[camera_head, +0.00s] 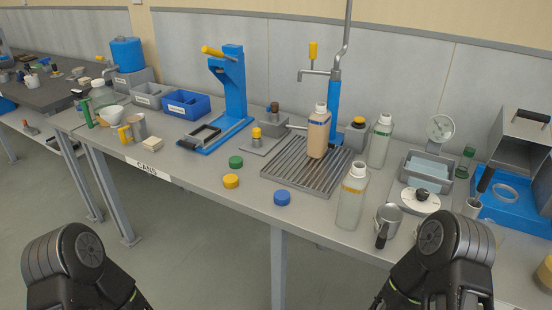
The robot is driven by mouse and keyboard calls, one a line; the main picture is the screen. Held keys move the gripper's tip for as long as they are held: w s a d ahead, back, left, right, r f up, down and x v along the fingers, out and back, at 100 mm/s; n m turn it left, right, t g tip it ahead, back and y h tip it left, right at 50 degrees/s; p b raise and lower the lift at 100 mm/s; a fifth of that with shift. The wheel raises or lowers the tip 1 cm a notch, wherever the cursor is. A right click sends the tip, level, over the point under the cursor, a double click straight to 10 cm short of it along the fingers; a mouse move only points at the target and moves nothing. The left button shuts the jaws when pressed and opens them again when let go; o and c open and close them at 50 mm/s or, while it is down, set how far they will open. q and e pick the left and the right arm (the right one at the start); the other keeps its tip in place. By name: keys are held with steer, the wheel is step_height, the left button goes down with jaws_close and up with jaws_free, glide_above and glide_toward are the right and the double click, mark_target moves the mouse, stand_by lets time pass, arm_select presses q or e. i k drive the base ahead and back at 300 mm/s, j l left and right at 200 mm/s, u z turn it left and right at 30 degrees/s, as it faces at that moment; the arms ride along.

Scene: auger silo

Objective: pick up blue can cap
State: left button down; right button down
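The blue can cap (282,198) lies flat on the grey workbench (215,200), near its front edge. A yellow cap (231,181) and a green cap (236,162) lie to its left and further back. My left arm shows at the bottom left and my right arm at the bottom right, both in front of the bench and apart from the blue cap. The fingertips of both grippers are outside the picture.
A clear bottle (351,196) stands right of the blue cap, beside a metal mug (387,222). A slatted drain grate (305,176) with a tan-filled bottle (318,133) is behind. A blue press (230,90) stands further back left. The bench front around the caps is clear.

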mark_target(282, 198)
steer(key=i+j, duration=0.3)
steer(key=j, duration=0.15)
steer(key=i+j, duration=0.3)
steer(key=j, duration=0.15)
steer(key=z, duration=1.7)
